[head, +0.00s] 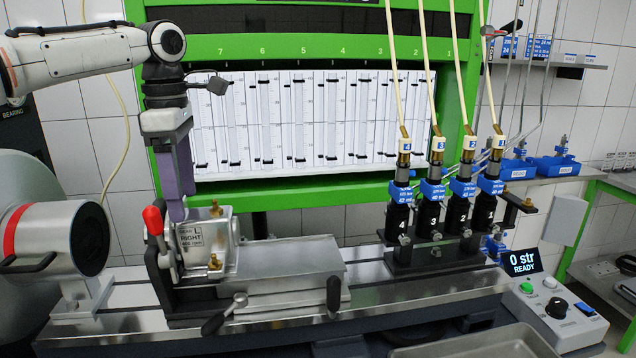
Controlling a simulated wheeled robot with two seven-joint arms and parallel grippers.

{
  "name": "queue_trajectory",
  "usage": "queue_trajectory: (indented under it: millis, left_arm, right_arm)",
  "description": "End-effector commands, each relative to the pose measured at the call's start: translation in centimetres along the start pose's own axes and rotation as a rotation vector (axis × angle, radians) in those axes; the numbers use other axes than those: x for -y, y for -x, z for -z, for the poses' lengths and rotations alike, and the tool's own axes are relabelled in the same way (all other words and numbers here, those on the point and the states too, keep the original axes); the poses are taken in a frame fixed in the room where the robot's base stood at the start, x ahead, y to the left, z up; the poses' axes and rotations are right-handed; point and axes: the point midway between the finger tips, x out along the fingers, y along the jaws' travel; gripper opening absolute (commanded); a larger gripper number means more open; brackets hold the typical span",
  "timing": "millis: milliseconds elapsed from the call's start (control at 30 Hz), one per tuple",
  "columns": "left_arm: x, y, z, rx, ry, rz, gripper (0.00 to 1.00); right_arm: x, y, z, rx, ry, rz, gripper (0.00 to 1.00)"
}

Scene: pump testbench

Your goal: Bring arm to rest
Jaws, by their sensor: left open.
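My left arm comes in from the upper left and bends down at a black wrist. My left gripper (177,212) points straight down with its long purple-grey fingers, open. Its tips are at the left edge of a metal pump block (208,240) marked "RIGHT", held in a clamp with a red-knobbed lever (153,222). I cannot tell whether the fingers touch the block. The far finger is mostly hidden behind the near one. My right gripper is not in view.
The clamp stands on a bench rail (120,322). Several black injectors (430,217) with pale hoses stand to the right. A green-framed gauge panel (300,120) is behind. A control box (555,305) reading "0 str READY" is at right, and a metal tray (480,346) in front.

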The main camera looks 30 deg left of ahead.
Motion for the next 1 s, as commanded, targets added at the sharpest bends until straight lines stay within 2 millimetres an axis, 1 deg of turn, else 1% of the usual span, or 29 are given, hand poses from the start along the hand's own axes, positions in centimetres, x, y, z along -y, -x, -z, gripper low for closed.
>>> queue_trajectory:
  millis: [200, 333, 467, 600, 800, 900, 1000]
  left_arm:
    - [0.0, -0.1, 0.0, -0.001, 0.0, 0.0, 0.69]
    - [0.0, -1.1, 0.1, -0.002, 0.0, 0.002, 0.69]
    - [0.1, -3.1, 0.1, -0.002, 0.0, 0.005, 0.69]
    - [0.1, -5.8, 0.1, -0.002, -0.001, 0.005, 0.69]
    - [0.1, -9.2, 0.0, -0.001, -0.001, 0.004, 0.69]
    - [0.1, -10.4, 0.0, -0.001, 0.0, 0.003, 0.69]
    - [0.0, -10.5, -0.8, -0.002, -0.001, -0.001, 0.69]
  right_arm:
    - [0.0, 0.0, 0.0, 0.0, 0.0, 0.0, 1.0]
    - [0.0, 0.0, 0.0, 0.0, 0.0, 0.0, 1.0]
    - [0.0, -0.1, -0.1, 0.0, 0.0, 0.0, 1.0]
    - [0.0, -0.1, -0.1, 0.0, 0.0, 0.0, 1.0]
    - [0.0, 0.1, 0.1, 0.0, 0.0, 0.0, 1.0]
    - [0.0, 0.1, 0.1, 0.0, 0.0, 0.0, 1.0]
    - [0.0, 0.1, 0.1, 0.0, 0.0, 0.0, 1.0]
